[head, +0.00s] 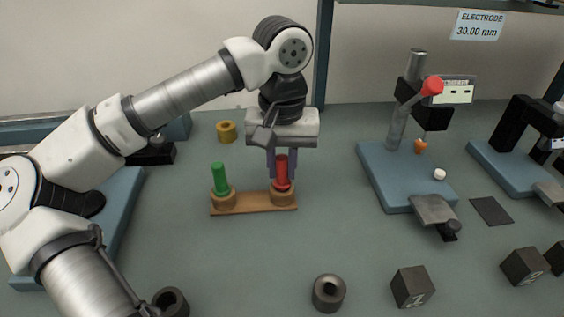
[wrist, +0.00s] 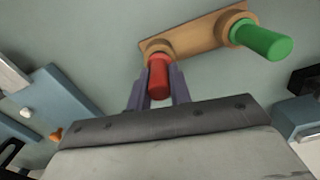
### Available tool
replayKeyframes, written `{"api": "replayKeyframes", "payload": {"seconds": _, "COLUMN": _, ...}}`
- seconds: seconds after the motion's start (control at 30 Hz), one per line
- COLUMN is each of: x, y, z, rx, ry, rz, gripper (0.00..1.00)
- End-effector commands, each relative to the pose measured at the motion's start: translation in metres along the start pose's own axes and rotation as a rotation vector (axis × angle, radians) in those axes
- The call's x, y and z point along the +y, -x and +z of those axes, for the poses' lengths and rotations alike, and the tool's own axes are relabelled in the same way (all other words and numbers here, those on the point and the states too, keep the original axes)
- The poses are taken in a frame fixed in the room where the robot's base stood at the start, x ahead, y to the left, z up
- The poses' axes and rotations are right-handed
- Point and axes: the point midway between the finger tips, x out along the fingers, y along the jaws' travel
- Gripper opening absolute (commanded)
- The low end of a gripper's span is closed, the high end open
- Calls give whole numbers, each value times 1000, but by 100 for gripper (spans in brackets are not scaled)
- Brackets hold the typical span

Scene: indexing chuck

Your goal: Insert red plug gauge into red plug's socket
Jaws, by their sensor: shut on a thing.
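The red plug gauge (head: 281,170) stands upright at the right-hand socket (head: 283,197) of a small brown wooden base. My gripper (head: 281,172) is above that socket, with its fingers shut on the red plug. In the wrist view the red plug (wrist: 159,76) lies between the two purple-grey fingers, with the socket (wrist: 157,50) at its far end. The plug's lower end is hidden, so I cannot tell how deep it sits. The green plug gauge (head: 219,179) stands in the left-hand socket (head: 223,198) of the same base.
A brass ring (head: 227,131) lies behind the base. A blue-based stand (head: 395,180) with a red-knobbed lever is at the right. A dark ring (head: 328,292) and dark numbered blocks (head: 412,288) lie in front.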

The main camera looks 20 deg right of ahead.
Motion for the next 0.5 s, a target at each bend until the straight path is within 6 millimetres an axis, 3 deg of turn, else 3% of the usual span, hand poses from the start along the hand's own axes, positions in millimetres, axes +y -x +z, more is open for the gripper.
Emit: {"api": "replayKeyframes", "payload": {"seconds": 0.5, "x": 0, "y": -7, "z": 0, "rx": 0, "ry": 0, "rz": 0, "gripper": 0}}
